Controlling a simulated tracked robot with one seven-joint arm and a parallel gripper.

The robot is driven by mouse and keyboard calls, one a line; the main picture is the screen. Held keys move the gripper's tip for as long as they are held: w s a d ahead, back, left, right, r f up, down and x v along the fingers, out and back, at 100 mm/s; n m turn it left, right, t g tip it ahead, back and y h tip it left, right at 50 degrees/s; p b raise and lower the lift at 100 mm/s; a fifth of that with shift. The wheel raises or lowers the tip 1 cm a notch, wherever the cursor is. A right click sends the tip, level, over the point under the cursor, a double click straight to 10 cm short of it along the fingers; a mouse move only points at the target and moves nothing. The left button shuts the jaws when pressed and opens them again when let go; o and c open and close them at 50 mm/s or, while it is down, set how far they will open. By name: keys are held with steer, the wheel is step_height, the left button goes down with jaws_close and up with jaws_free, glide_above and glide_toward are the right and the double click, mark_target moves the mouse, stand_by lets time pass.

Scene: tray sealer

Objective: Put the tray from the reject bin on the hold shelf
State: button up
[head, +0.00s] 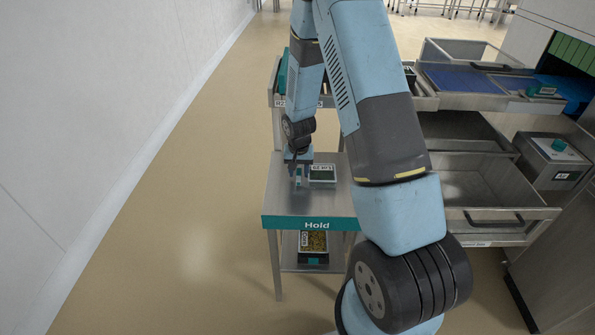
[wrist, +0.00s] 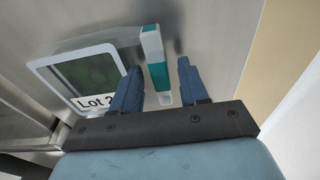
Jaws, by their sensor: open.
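The hold shelf is a steel stand with a teal "Hold" strip (head: 316,224) on its front edge. A white-rimmed tray (head: 322,174) with dark green contents lies on its top; in the wrist view the tray (wrist: 88,75) carries a label starting "Lot 2". My gripper (head: 298,180) is low over the top, just left of that tray. In the wrist view my gripper (wrist: 158,66) is open, with a narrow white-and-teal object (wrist: 154,50) showing between its fingers. I see no clear grip on it. I cannot tell which container is the reject bin.
Another tray (head: 313,242) with yellowish contents sits on the stand's lower level. A rack (head: 272,100) stands behind, partly hidden by my arm. Open steel drawers (head: 470,185) and a grey box (head: 550,160) are at right. The floor at left is clear up to the wall.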

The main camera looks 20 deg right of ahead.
steer(key=s+r+t, duration=0.1)
steer(key=s+r, duration=0.2)
steer(key=r, duration=1)
steer(key=s+r, duration=0.4)
steer(key=r, duration=0.9)
steer(key=s+r+n+t, duration=0.1)
steer(key=s+r, duration=0.7)
steer(key=s, duration=0.4)
steer(key=s+r+n+t, duration=0.2)
steer(key=s+r, duration=0.7)
steer(key=s, duration=0.3)
steer(key=shift+s+d+n, duration=0.15)
steer(key=shift+d+n, duration=0.15)
steer(key=shift+d, duration=0.1)
steer(key=shift+d, duration=0.1)
